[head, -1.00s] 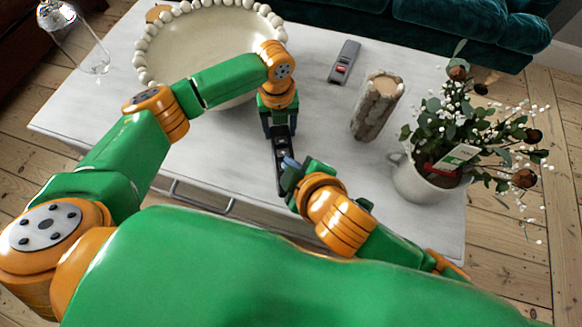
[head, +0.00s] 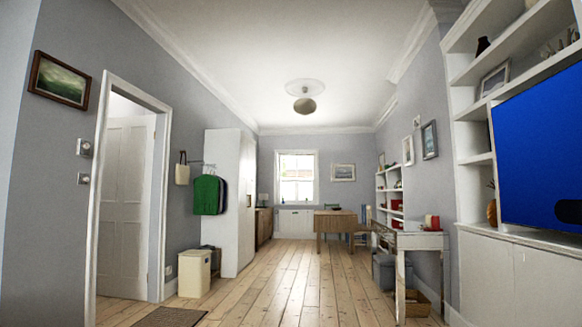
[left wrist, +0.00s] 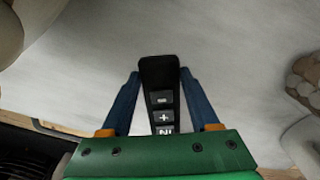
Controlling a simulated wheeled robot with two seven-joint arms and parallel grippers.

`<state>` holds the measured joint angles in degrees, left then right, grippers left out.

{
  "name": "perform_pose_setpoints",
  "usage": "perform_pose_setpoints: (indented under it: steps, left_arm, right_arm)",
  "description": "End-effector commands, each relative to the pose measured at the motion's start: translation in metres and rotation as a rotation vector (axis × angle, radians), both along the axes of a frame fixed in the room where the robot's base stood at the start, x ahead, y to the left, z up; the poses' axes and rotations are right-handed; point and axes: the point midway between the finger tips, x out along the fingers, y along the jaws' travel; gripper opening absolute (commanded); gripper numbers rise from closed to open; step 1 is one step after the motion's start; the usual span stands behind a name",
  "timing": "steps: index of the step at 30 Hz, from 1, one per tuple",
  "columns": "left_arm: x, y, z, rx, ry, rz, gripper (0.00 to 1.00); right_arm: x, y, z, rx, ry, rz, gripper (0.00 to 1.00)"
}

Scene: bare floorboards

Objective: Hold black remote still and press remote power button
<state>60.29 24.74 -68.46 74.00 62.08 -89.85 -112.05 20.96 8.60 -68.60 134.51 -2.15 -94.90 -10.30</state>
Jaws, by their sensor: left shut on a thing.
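The black remote (left wrist: 163,98) is in the left wrist view, with light-marked buttons on its face, one a plus sign. My left gripper (left wrist: 160,76) is shut on it, with a blue finger along each side. The remote's lower end is hidden behind my green gripper body. I cannot pick out a power button. The head view shows neither the remote nor either gripper. My right gripper is in no current view.
In the head view, a screen (head: 541,150) at the right shows blue, with a dark shape at its lower right. Floorboards (head: 285,285) run clear towards the window.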

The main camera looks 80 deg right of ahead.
Motion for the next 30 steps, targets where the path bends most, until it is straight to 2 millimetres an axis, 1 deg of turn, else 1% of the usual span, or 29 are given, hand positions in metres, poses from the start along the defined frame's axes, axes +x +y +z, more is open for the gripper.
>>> perform_pose_setpoints:
  steps: [1,2,3,5,13,16,17,24,27,30]
  left_arm:
    - [0.0,0.0,0.0,0.0,0.0,0.0,0.0]
    - [0.0,0.0,0.0,0.0,0.0,0.0,0.7]
    - [0.0,0.0,0.0,0.0,0.0,0.0,0.81]
    - [0.0,0.0,0.0,0.0,0.0,0.0,0.97]
    - [0.0,0.0,0.0,0.0,0.0,0.0,0.97]
    - [0.001,0.0,0.009,-0.001,-0.003,0.0,0.97]
    - [0.001,0.0,0.015,-0.001,-0.004,0.0,0.97]
    - [0.001,0.0,0.082,-0.001,-0.005,-0.001,0.97]
    - [0.001,0.0,0.103,-0.002,-0.004,0.0,0.97]
    - [0.001,0.0,0.116,0.0,-0.002,0.001,0.97]
  right_arm:
    - [0.0,0.0,0.0,0.0,0.0,0.0,0.0]
    - [0.0,0.0,0.0,0.0,0.0,0.0,0.0]
    - [0.0,0.0,0.0,0.0,0.0,0.0,0.0]
    - [0.0,0.0,0.0,0.0,0.0,0.0,0.0]
    - [0.0,0.0,0.0,0.0,0.0,0.0,0.0]
    - [0.0,0.0,0.0,0.0,0.0,0.0,0.0]
    - [0.0,0.0,0.0,0.0,0.0,0.0,0.0]
    - [0.0,0.0,0.0,0.0,0.0,0.0,0.0]
    - [0.0,0.0,0.0,0.0,0.0,0.0,0.0]
    - [0.0,0.0,0.0,0.0,0.0,0.0,0.0]
